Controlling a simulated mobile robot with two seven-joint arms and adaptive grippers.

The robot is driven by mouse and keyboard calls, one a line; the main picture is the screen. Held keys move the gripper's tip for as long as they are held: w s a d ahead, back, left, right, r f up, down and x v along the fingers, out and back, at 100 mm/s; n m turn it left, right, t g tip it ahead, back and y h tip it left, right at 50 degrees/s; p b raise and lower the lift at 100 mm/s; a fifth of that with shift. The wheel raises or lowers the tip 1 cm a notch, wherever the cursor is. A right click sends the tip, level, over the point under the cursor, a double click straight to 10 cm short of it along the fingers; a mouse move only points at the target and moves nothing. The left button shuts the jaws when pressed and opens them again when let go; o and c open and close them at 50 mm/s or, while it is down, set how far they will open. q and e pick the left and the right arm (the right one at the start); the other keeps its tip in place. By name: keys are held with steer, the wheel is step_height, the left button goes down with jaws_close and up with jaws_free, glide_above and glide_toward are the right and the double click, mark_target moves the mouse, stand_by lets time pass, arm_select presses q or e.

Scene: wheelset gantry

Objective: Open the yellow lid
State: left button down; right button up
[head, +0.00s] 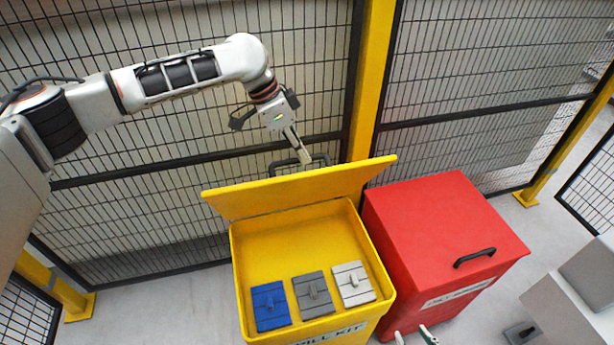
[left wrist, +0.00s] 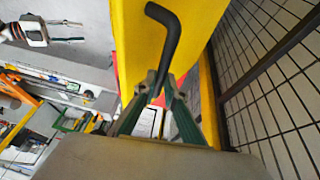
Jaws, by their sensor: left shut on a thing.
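The yellow lid (head: 300,190) stands raised at the back of the yellow box (head: 240,270), whose inside is open to view. Its black handle (head: 275,168) is on the lid's far side; in the left wrist view the bent handle (left wrist: 175,40) runs between my fingers against the yellow lid (left wrist: 135,50). My left gripper (head: 304,158) is shut on this handle, and its fingers also show in the left wrist view (left wrist: 162,100). My right gripper (head: 415,337) shows only its fingertips at the bottom edge, apart and empty, in front of the red box.
Blue (head: 270,307), dark grey (head: 313,295) and light grey (head: 353,284) blocks sit inside the yellow box. A closed red box (head: 440,225) with a black handle (head: 475,257) stands close on the right. A mesh fence (head: 180,190) and yellow post (head: 372,80) stand behind.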

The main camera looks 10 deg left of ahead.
arm_select(q)
steer(key=w+a+r, duration=0.1)
steer(key=w+a, duration=0.3)
steer(key=w, duration=0.6)
steer(key=shift+a+r, duration=0.35)
steer(key=shift+r, duration=0.05)
steer(key=shift+w, duration=0.1)
steer(key=c, duration=2.1)
jaws_free()
steer(key=shift+w, duration=0.15)
steer(key=v, duration=1.2)
steer(key=shift+d+r, duration=0.1)
steer(key=shift+r, duration=0.05)
